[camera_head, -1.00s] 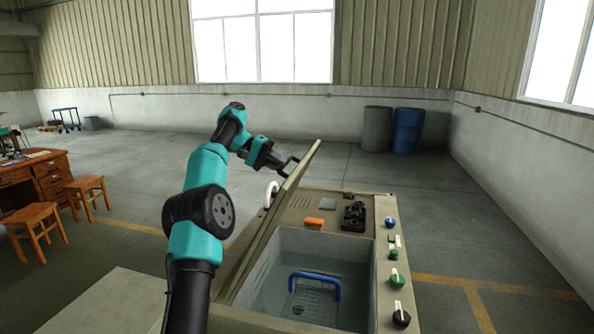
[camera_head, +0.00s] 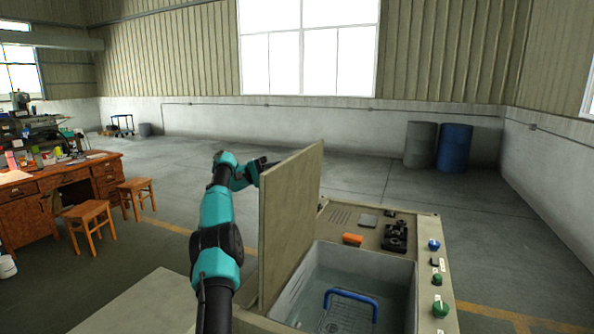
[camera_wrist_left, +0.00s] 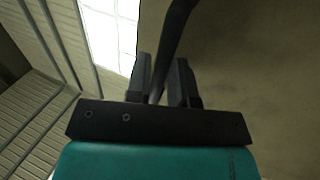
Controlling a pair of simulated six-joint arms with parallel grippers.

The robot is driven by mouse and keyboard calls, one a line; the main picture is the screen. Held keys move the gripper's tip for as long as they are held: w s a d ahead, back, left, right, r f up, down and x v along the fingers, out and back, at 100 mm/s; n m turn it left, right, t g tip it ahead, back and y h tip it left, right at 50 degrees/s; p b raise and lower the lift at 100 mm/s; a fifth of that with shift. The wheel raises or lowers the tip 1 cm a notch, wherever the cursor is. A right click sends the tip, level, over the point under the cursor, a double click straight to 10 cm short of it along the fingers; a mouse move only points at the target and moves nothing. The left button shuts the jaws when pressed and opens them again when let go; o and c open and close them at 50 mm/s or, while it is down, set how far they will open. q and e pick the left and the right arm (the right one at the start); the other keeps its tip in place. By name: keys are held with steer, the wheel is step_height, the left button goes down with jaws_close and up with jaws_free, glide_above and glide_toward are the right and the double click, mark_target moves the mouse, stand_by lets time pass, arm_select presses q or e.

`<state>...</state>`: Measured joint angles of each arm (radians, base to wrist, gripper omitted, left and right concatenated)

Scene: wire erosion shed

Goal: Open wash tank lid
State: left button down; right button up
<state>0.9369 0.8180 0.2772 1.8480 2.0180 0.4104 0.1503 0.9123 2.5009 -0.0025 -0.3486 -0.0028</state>
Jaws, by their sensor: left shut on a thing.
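The wash tank lid (camera_head: 288,215) is a flat beige panel standing about upright along the left side of the wash tank (camera_head: 380,262). In the left wrist view the lid (camera_wrist_left: 250,60) fills the right side. My left gripper (camera_wrist_left: 164,82) is shut on the lid's dark bar handle (camera_wrist_left: 176,32). In the head view my left gripper (camera_head: 268,163) is at the lid's far upper part, its tips partly hidden behind the panel. The tank is open on top, with a basket with a blue handle (camera_head: 352,294) inside. My right gripper is not in view.
A stool (camera_head: 90,224) and a wooden desk (camera_head: 30,204) stand at the left. Two barrels (camera_head: 454,148) stand by the back wall. The floor between is clear.

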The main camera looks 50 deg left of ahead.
arm_select(q)
steer(key=shift+s+a+r+t+h, duration=0.3)
steer(key=shift+s+a+r+h, duration=0.1)
steer(key=shift+a+r, duration=0.25)
steer(key=c, duration=1.2)
jaws_free()
steer(key=shift+d, duration=0.1)
steer(key=shift+o, duration=0.5)
steer(key=shift+s, duration=0.1)
steer(key=shift+f, duration=0.25)
